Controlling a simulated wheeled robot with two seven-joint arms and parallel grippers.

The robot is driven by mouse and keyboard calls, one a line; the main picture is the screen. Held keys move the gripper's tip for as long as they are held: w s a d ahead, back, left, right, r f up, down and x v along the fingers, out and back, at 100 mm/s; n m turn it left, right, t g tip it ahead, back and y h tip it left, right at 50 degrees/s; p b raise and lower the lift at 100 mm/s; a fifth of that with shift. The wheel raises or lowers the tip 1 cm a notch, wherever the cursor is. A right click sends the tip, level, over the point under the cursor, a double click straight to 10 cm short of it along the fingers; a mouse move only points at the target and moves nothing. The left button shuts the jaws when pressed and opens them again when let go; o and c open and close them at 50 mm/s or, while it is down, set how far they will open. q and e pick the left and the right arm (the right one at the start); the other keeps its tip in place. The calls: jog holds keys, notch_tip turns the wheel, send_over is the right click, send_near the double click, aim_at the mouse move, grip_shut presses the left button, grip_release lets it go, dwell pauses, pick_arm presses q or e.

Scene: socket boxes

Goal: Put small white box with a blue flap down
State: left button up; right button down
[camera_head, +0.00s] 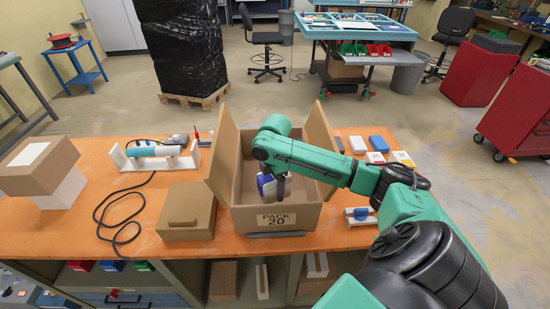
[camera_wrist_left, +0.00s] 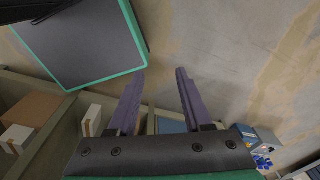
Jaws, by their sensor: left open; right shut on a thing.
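The small white box with a blue flap (camera_head: 264,183) is inside the open cardboard box marked PACK 20 (camera_head: 277,219). My right gripper (camera_head: 274,184) reaches into the cardboard box from the right and is shut on it. The fingers partly hide it, and I cannot tell whether it touches the bottom. The cardboard box's side flaps stand up and out. My left gripper (camera_wrist_left: 160,72) is open and empty in the left wrist view, away from the tabletop items, and is not seen in the head view.
On the orange table (camera_head: 120,215), a closed brown carton (camera_head: 188,212) stands left of the cardboard box. Further left are a white fixture (camera_head: 155,155), a black cable (camera_head: 122,212) and stacked boxes (camera_head: 40,165). Several small boxes (camera_head: 378,144) and a white-and-blue item (camera_head: 360,215) lie right.

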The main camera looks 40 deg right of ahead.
aim_at(275, 197)
notch_tip(275, 197, down, 6)
jog(key=shift+w+r+p, duration=0.15)
jog(key=shift+p, duration=0.15)
jog(key=shift+f, duration=0.2)
grip_release()
jog(key=shift+f, duration=0.1)
jog(key=shift+r, duration=0.35)
pick_arm(q)
jog(key=shift+w+d+f+b, duration=0.2)
jog(key=shift+w+b, duration=0.2)
jog(key=shift+w+d+f+b, duration=0.15)
jog(key=shift+w+d+b, duration=0.05)
jog(key=shift+w+b, duration=0.2)
pick_arm(e)
notch_tip(275, 197, up, 12)
jog(key=shift+f, duration=0.25)
